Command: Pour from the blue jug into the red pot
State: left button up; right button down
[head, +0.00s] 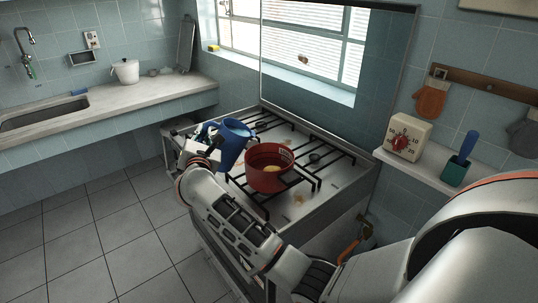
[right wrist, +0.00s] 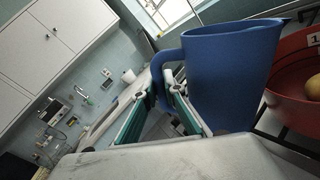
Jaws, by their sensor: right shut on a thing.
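The blue jug (head: 233,146) is over the left part of the stove, just left of the red pot. It also shows large in the right wrist view (right wrist: 226,78), its spout toward the pot. I cannot tell whether it touches the stove or is slightly tilted. The red pot (head: 262,181) stands on the stove grate with something yellow inside; part of it shows in the right wrist view (right wrist: 284,98). My right gripper (head: 212,151) is shut on the jug's handle (right wrist: 163,68), left of the jug body. The jug's contents are hidden. My left gripper is out of view.
The stove (head: 330,203) has black grates and a raised glass lid (head: 312,80) behind. A shelf at right holds a timer (head: 405,137) and a teal cup (head: 456,171) with a blue-handled tool. A counter (head: 150,93) with a sink and white pot (head: 126,71) is at left.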

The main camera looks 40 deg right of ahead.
aim_at(211, 123)
jog(key=shift+s+d+r+m+p, duration=0.2)
jog(key=shift+d+r+m, duration=0.1)
jog(key=shift+r, duration=0.2)
jog(key=shift+s+d+r+m+p, duration=0.15)
jog(key=shift+d+r+m, duration=0.1)
jog(key=shift+r, duration=0.25)
jog(key=shift+d+r, duration=0.2)
jog(key=shift+r, duration=0.15)
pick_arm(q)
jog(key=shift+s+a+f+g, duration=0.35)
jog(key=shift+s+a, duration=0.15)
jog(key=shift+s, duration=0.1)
pick_arm(e)
jog(key=shift+s+d+m, duration=0.1)
jog(key=shift+d+m, duration=0.05)
jog(key=shift+m, duration=0.2)
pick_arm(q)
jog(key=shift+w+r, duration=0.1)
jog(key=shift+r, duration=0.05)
pick_arm(e)
jog(key=shift+s+d+r, duration=0.1)
jog(key=shift+d+r, duration=0.1)
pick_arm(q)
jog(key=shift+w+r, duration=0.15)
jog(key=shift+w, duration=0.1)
pick_arm(e)
jog(key=shift+d+r+m, duration=0.15)
jog(key=shift+m, duration=0.45)
